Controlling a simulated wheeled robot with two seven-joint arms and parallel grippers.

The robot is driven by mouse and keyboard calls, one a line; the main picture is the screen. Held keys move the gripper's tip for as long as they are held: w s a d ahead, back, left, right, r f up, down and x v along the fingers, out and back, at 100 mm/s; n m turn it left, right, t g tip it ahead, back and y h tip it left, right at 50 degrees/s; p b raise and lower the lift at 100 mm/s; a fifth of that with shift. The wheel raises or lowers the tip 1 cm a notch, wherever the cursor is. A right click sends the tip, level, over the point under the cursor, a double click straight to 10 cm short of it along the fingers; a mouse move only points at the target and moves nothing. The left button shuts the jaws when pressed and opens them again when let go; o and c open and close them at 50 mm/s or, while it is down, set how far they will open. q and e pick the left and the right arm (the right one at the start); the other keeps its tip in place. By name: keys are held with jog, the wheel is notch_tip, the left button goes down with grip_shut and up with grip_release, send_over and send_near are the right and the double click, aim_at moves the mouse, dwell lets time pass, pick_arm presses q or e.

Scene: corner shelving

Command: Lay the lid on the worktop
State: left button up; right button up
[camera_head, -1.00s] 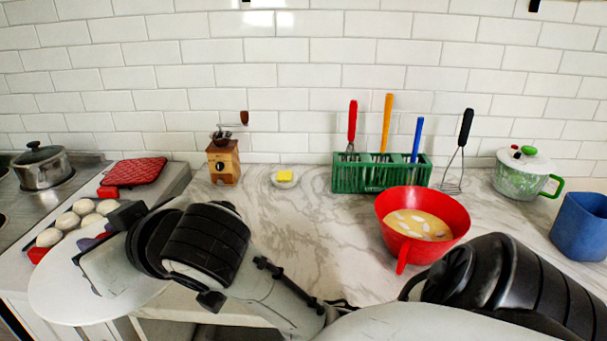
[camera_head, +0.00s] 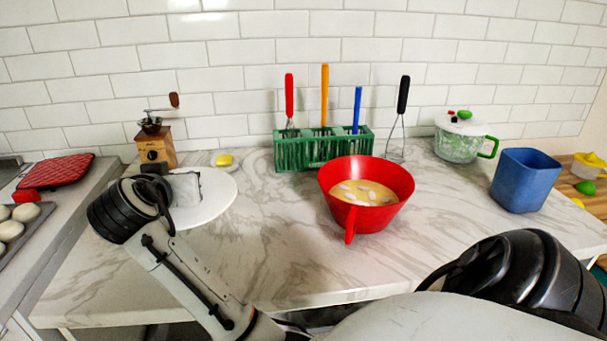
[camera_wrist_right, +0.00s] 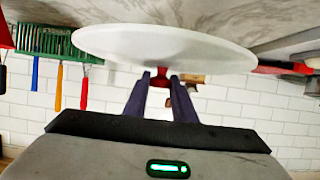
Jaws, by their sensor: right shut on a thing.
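The lid (camera_head: 208,208) is a flat white disc over the left part of the marble worktop (camera_head: 270,240), in front of the wooden grinder and the butter dish. My right arm reaches across to the left, and its gripper (camera_wrist_right: 161,76) is shut on the lid's small red knob (camera_wrist_right: 162,82) from above. In the right wrist view, which is upside down, the lid (camera_wrist_right: 165,47) lies level beneath the fingers. I cannot tell whether its underside touches the worktop. My left gripper is not in view.
The grinder (camera_head: 156,148) and the butter dish (camera_head: 224,160) stand just behind the lid. A green rack (camera_head: 300,153) with utensils and a red bowl (camera_head: 350,210) of liquid stand to the right. A bun tray (camera_head: 25,235) is at left. The worktop's front middle is clear.

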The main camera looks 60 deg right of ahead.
send_over(193, 235)
notch_tip(193, 235, down, 6)
jog(key=shift+w+d+r, duration=0.1)
jog(key=shift+r, duration=0.05)
notch_tip(193, 235, down, 4)
jog(key=shift+f, duration=0.15)
dwell(0.3)
jog(key=shift+f, duration=0.2)
jog(key=o, duration=1.1)
jog(key=shift+r, duration=0.1)
